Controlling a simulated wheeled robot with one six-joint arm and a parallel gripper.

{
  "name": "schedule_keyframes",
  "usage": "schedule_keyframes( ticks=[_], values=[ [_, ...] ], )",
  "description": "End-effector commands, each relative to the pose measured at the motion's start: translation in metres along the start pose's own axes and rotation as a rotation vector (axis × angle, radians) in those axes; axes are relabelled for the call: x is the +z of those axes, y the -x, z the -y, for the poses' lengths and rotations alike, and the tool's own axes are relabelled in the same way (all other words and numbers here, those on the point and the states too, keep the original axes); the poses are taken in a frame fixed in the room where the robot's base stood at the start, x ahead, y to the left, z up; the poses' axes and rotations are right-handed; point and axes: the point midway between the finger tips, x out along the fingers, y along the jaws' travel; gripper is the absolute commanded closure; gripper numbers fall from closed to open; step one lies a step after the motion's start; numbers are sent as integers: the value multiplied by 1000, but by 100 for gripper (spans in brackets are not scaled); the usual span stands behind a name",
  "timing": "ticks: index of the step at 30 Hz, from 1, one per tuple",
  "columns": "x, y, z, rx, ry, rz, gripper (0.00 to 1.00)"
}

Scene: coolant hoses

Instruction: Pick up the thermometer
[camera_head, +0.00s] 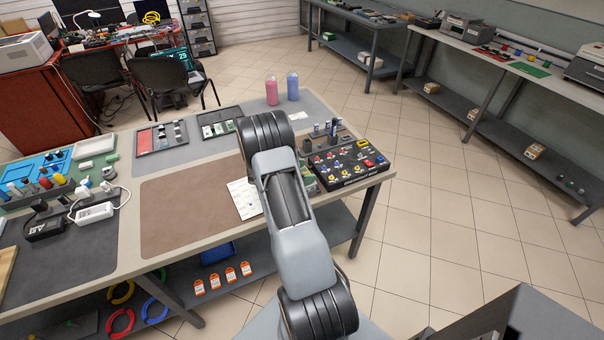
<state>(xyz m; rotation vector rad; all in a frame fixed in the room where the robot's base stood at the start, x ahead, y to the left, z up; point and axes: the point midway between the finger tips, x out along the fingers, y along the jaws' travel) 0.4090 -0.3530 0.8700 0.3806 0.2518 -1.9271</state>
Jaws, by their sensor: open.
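I cannot single out the thermometer with certainty. A white handheld device (95,213) with a white cable lies on the dark mat at the left of the bench and may be it. A black device (45,224) lies to its left, close by. My arm rises from the bottom and reaches over the right part of the bench, well to the right of both devices. My gripper does not show. Part of the bench behind the arm is hidden.
A black board of coloured connectors (347,163) sits at the right end. Pink (271,92) and blue (293,87) bottles stand at the back. Hose coils (121,320) and orange-white items lie on the lower shelf. Floor at right is clear.

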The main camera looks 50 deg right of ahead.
Motion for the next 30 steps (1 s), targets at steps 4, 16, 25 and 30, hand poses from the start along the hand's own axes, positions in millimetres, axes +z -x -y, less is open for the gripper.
schedule_keyframes(
  ticks=[4,16,25,30],
  values=[
    [-4,-5,2,-3,2,-7,21],
    [-6,-6,3,-5,4,-10,46],
    [-8,-4,2,-1,6,-10,75],
    [-8,-4,2,0,6,-10,75]
  ],
)
